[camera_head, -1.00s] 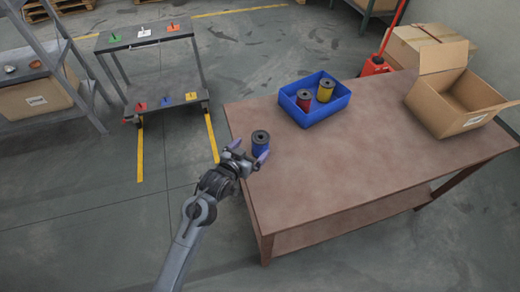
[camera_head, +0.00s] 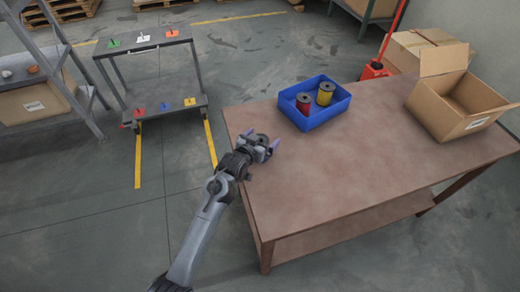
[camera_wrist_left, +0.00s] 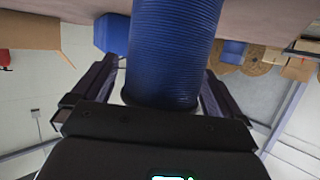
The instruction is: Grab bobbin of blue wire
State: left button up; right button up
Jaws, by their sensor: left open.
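The bobbin of blue wire (camera_wrist_left: 175,50) stands large in the left wrist view, between the two fingers of my left gripper (camera_wrist_left: 161,75). Narrow gaps seem to show between its blue sides and the fingers. In the head view my left gripper (camera_head: 262,138) is at the table's left edge, open around the bobbin, which is mostly hidden there; only its dark top shows. The bobbin appears to be on the brown table (camera_head: 350,165). My right gripper is not in view.
A blue bin (camera_head: 322,118) on the table holds a red bobbin (camera_head: 304,103) and a yellow bobbin (camera_head: 325,93). An open cardboard box (camera_head: 450,115) stands at the table's right. A cart (camera_head: 165,108) with coloured markers stands left of the table. The table's middle is clear.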

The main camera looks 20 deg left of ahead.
pick_arm(q)
jog(key=shift+c, duration=0.3)
jog(key=c, duration=1.2)
jog(key=shift+r, duration=0.15)
jog(key=shift+c, duration=0.2)
